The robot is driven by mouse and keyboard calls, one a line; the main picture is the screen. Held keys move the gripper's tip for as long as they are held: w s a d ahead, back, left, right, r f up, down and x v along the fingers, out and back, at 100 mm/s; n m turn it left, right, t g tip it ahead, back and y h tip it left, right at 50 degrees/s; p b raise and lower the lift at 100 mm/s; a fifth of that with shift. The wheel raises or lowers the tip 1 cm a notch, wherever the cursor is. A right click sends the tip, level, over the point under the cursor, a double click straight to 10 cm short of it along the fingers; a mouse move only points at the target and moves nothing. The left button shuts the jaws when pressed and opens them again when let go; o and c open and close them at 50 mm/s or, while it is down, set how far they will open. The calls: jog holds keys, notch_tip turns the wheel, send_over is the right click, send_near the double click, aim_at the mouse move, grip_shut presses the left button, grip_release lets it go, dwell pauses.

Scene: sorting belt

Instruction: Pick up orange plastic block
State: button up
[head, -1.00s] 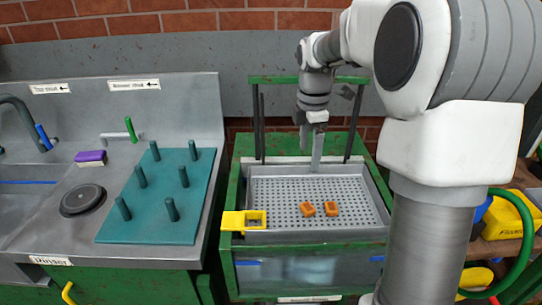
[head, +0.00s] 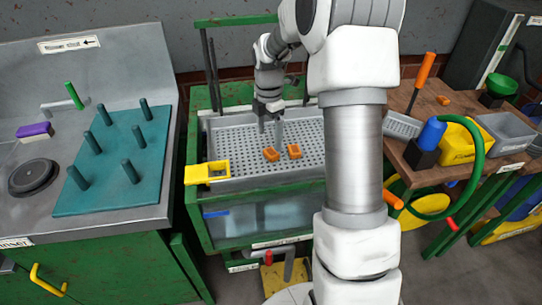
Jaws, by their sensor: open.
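Two small orange blocks lie on the grey perforated tray of the green-framed stand: a left orange block (head: 271,154) and a right orange block (head: 294,151), a short gap apart. My gripper (head: 271,130) points down over the tray with its fingers apart and nothing between them. Its fingertips appear just above and behind the left block; whether they touch it cannot be told. Another small orange piece (head: 443,100) lies on the brown table at the right.
The grey tray (head: 225,134) has raised walls, with a yellow holder (head: 207,173) at its left front corner. A teal pegboard (head: 112,160) stands on the metal counter at left. The right table holds a yellow bin (head: 458,142), a grey bin (head: 508,130) and an orange-handled tool (head: 424,70).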

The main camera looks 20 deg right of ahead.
aim_at(273, 151)
jog(key=shift+s+d+f+b, duration=0.1)
jog(key=shift+d+f+b, duration=0.05)
jog(key=shift+f, duration=0.75)
jog(key=shift+w+d+f+b, duration=0.1)
jog(key=shift+d+f+b, duration=0.1)
jog(key=shift+f, duration=0.7)
jog(key=shift+s+d+f+b, duration=0.1)
jog(key=shift+f+b, duration=0.05)
jog(key=shift+f, duration=0.75)
jog(key=c, duration=1.4)
jog(key=shift+r, duration=0.1)
jog(key=shift+c, duration=0.2)
